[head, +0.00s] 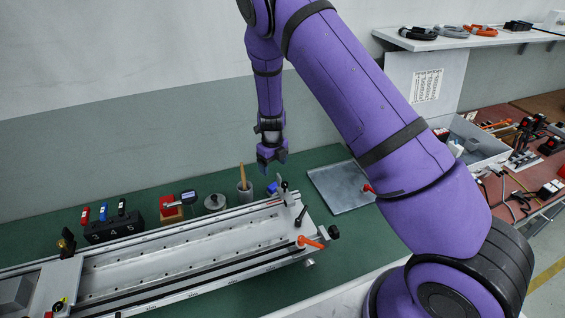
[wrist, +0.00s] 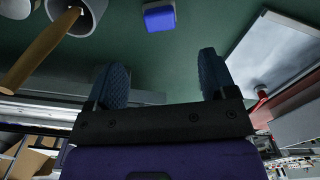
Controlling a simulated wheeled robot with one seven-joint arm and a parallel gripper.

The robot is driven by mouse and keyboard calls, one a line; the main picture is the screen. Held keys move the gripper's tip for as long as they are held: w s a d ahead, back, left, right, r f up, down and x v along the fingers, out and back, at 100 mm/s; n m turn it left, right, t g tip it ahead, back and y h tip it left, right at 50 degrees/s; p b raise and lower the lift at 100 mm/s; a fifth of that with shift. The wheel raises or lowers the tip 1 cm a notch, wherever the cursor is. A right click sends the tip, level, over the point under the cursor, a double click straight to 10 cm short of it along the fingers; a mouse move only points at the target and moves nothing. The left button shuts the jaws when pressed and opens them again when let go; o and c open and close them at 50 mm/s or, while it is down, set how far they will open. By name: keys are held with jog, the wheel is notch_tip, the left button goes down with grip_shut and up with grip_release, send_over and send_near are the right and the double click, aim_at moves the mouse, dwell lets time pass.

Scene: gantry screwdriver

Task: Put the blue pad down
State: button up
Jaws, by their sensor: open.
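The blue pad (head: 272,187) rests on the green bench top, just behind the right end of the metal rail fixture. In the wrist view the blue pad (wrist: 159,16) lies on the green surface near the top edge, beyond the fingertips and between their lines. My gripper (head: 272,163) hangs above the bench, over and slightly behind the pad, apart from it. In the wrist view my gripper (wrist: 165,75) shows two blue-grey fingers spread wide with nothing between them.
A grey cup (head: 244,191) with a wooden handle stands left of the pad. A flat metal tray (head: 342,190) lies to the right. The long rail fixture (head: 180,245) with levers stands in front. A lidded pot (head: 215,203) and a gauge (head: 188,197) are farther left.

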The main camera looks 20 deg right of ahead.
jog(key=s+d+r+n+t+y, duration=0.1)
jog(key=s+r+n, duration=0.35)
jog(key=r, duration=0.65)
jog(key=s+d+r+n, duration=0.1)
jog(key=s+r+n, duration=0.35)
jog(key=r, duration=0.55)
jog(key=s+d+r+n+t+y, duration=0.1)
jog(key=s+r+n, duration=0.2)
jog(key=r+n, duration=0.55)
jog(key=s+d+r+n+t, duration=0.1)
jog(key=s+r+n, duration=0.3)
jog(key=s, duration=0.4)
jog(key=s+d+r+n+t+h, duration=0.1)
jog(key=s+r+n, duration=0.4)
jog(key=s, duration=0.4)
jog(key=s+d+r+n+t+h, duration=0.1)
jog(key=s+r+n, duration=0.3)
jog(key=s, duration=0.5)
jog(key=shift+d+r+n, duration=0.25)
jog(key=shift+d+n, duration=0.2)
